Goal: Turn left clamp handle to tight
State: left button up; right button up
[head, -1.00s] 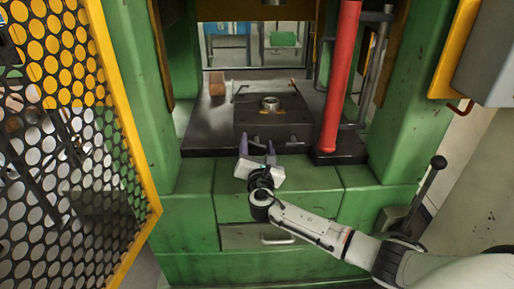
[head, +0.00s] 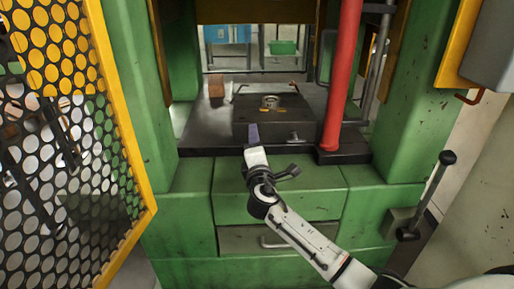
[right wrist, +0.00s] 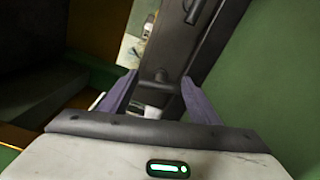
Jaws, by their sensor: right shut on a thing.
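The dark die block (head: 273,117) sits on the press bed with a round metal ring (head: 270,101) on top. A small grey clamp handle (head: 294,137) shows on the right of its front face. My right gripper (head: 252,132) is at the left of that face, seen edge-on, and hides the left clamp handle there. In the right wrist view, the two purple fingers (right wrist: 158,98) stand either side of the left clamp handle (right wrist: 158,92), shut on it. Its exact angle is hard to tell. My left gripper is not in view.
A red column (head: 341,80) stands right of the block. A yellow perforated guard (head: 70,110) is at the left. A brown block (head: 216,86) lies on the dark bed (head: 205,125). A black-knobbed lever (head: 431,190) stands at the lower right.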

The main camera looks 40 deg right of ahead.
pick_arm(q)
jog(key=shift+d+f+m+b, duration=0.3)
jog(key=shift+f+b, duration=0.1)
jog(key=shift+b, duration=0.05)
pick_arm(e)
jog(key=shift+f+m, duration=0.15)
jog(key=shift+m, duration=1.05)
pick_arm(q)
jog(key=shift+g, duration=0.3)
pick_arm(e)
jog(key=shift+a, duration=0.1)
jog(key=o, duration=1)
jog(key=shift+s, duration=0.1)
pick_arm(q)
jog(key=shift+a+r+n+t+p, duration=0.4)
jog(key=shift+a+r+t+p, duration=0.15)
jog(key=shift+p, duration=0.5)
pick_arm(e)
jog(key=v, duration=1)
jog(key=shift+s, duration=0.1)
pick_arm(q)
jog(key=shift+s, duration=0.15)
